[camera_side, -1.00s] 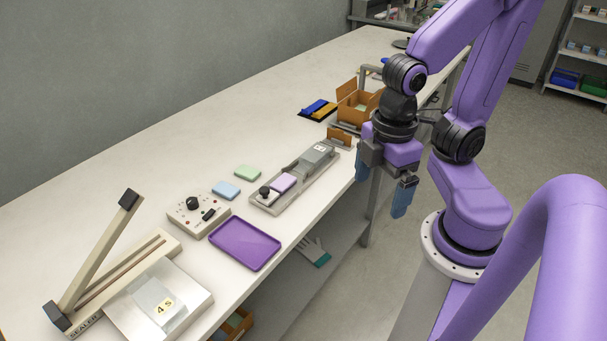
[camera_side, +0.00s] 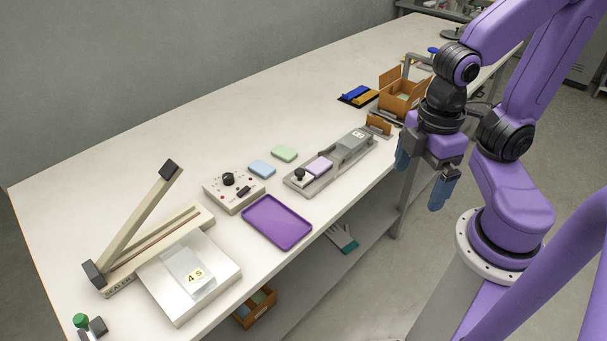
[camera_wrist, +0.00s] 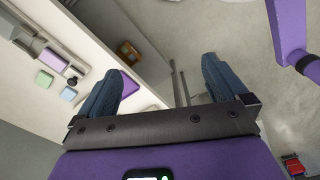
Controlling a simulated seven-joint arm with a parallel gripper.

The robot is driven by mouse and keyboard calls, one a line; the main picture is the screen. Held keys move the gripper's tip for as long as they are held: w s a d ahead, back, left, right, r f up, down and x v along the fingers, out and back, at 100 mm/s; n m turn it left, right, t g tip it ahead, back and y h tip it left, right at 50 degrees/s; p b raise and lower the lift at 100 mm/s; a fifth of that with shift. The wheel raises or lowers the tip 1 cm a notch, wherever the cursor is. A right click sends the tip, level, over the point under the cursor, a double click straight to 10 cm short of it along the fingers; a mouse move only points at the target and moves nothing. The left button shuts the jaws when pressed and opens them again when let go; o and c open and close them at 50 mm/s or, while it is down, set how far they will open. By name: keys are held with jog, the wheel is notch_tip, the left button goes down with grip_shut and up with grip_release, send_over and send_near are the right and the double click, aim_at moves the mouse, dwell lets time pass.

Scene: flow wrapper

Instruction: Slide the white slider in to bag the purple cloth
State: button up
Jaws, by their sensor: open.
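The white slider (camera_side: 302,180), with a black knob, sits at the near left end of a grey track (camera_side: 317,188) in the side view. The folded lilac-purple cloth (camera_side: 319,166) lies on the track just beyond it. A grey bag or sleeve piece (camera_side: 353,142) with a label is at the track's far end. In the wrist view the purple cloth (camera_wrist: 54,58) is at the left. My gripper (camera_side: 419,186) is open and empty, right of the track and out past the table's front edge. Its spread fingers (camera_wrist: 164,68) hold nothing in the wrist view.
Blue (camera_side: 262,169) and green (camera_side: 284,153) cloths, a control box (camera_side: 234,190) and a purple tray (camera_side: 276,222) lie left of the track. A sealer (camera_side: 150,250) with its arm raised stands farther left. An orange-brown box (camera_side: 401,98) is behind. The back-left table is clear.

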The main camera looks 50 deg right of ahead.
jog(key=shift+w+a, duration=0.15)
jog(key=shift+w, duration=0.05)
jog(key=c, duration=0.8)
jog(key=w, duration=0.2)
jog(key=w+a+m, duration=0.1)
jog(key=w, duration=0.1)
jog(key=w+a+r+m, duration=0.1)
jog(key=w, duration=0.1)
jog(key=shift+w+a, duration=0.15)
jog(key=m, duration=0.7)
send_over(301, 171)
notch_tip(301, 171, down, 3)
notch_tip(301, 171, down, 17)
jog(key=shift+r, duration=0.1)
